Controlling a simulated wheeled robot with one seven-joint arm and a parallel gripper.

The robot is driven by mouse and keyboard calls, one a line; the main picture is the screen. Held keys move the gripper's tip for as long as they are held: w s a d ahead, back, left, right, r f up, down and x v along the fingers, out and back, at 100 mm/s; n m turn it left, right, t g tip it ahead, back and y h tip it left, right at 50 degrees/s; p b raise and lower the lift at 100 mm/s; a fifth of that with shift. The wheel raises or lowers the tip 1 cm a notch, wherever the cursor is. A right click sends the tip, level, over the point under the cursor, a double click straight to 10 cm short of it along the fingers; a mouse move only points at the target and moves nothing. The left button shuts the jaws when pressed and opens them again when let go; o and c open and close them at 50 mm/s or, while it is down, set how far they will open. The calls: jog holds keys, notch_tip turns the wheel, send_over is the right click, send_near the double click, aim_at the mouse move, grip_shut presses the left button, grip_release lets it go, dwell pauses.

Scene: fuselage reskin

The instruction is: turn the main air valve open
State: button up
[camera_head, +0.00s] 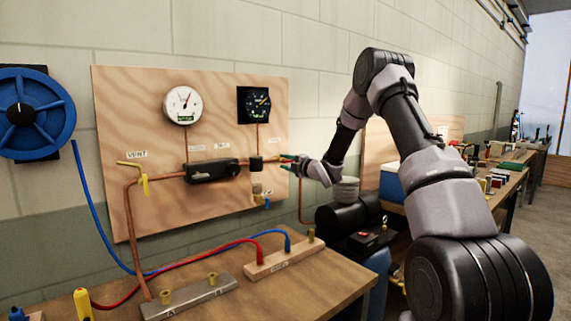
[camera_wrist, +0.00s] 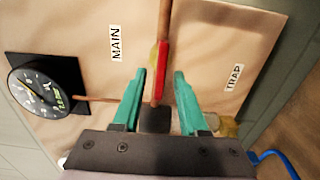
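The main air valve's red lever (camera_wrist: 162,70) shows in the wrist view beside the MAIN label (camera_wrist: 116,43), lying roughly in line with the copper pipe (camera_wrist: 166,18). My gripper (camera_wrist: 160,86) is open, with one teal finger on each side of the lever and pipe. Gaps show on both sides, and I see no clear contact. In the head view my gripper (camera_head: 287,159) is at the right edge of the plywood panel (camera_head: 150,105), by the pipe end. The valve is mostly hidden there by my gripper.
A black-faced gauge (camera_wrist: 42,85) and the TRAP label (camera_wrist: 234,78) flank the pipe. A white gauge (camera_head: 183,105), a black regulator block (camera_head: 212,171) and a yellow vent lever (camera_head: 144,184) are on the panel. A bench (camera_head: 330,262) with hoses stands below.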

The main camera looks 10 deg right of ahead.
jog(key=v, duration=1)
jog(key=shift+s+d, duration=0.2)
jog(key=shift+s, duration=0.15)
jog(key=s+d+r+m+g+h, duration=0.1)
jog(key=s+d+r+m+h, duration=0.25)
jog(key=s+r+m, duration=0.4)
jog(key=s+d+r+m+g+h, duration=0.2)
jog(key=s+d+r+m+h, duration=0.1)
jog(key=s+r+m+h, duration=0.35)
jog(key=s+a+m+g+y, duration=0.1)
jog(key=s+m, duration=0.6)
jog(key=s, duration=0.8)
jog(key=s+a+m+g+y, duration=0.2)
jog(key=s+m, duration=0.5)
jog(key=s, duration=0.8)
jog(key=a+g, duration=0.1)
jog(key=g, duration=0.1)
jog(key=shift+a+g, duration=0.2)
jog(key=shift+g, duration=0.1)
jog(key=shift+w+f, duration=0.1)
jog(key=shift+w, duration=0.05)
